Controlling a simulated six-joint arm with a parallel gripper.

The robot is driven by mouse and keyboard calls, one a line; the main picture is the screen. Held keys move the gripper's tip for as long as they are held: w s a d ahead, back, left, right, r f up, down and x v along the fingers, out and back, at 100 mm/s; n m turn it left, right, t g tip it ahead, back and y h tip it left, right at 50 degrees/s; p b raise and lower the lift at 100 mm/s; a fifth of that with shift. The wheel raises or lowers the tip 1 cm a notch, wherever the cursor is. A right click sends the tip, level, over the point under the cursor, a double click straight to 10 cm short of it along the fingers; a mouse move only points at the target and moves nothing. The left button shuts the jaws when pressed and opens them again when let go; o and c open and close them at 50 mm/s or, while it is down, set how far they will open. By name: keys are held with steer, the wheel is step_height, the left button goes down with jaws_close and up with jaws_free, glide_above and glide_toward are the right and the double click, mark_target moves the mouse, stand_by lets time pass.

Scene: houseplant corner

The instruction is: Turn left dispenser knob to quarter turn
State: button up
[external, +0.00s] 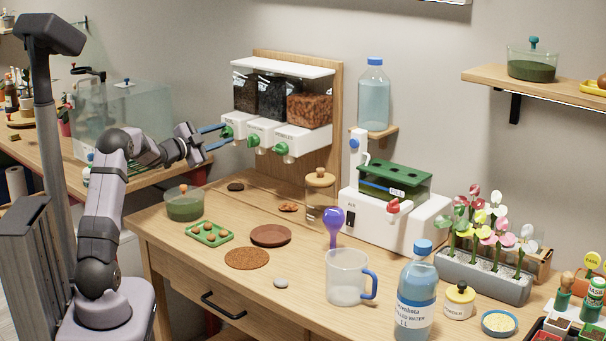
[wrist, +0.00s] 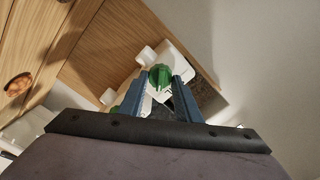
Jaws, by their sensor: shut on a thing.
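The dispenser (external: 290,69) hangs on a wooden back panel, with three clear bins over white fronts, each front bearing a green knob. The left knob (external: 227,131) is at the far left of the row. My gripper (external: 224,136) reaches it from the left, its two blue fingers shut on it. In the wrist view the green knob (wrist: 160,76) sits between the fingertips, its ridge roughly in line with the fingers. The middle knob (external: 253,140) and right knob (external: 281,149) are apart from my gripper. The left knob's exact angle is hard to tell.
Below the dispenser, the wooden table holds a lidded jar (external: 320,190), a green seed tray (external: 210,234) and a glass bowl (external: 185,204). A white machine (external: 371,217) stands to the right.

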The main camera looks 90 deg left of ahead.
steer(key=m+b, duration=0.3)
steer(key=shift+f+m+b, duration=0.25)
steer(key=shift+m+b, duration=0.05)
steer(key=shift+r+m+b, duration=0.15)
steer(key=shift+m+b, duration=1.3)
steer(key=shift+m, duration=0.25)
steer(key=o, duration=1)
steer(key=b+v, duration=0.1)
steer(key=v, duration=0.6)
steer(key=shift+s+d, duration=0.1)
steer(key=shift+d, duration=0.05)
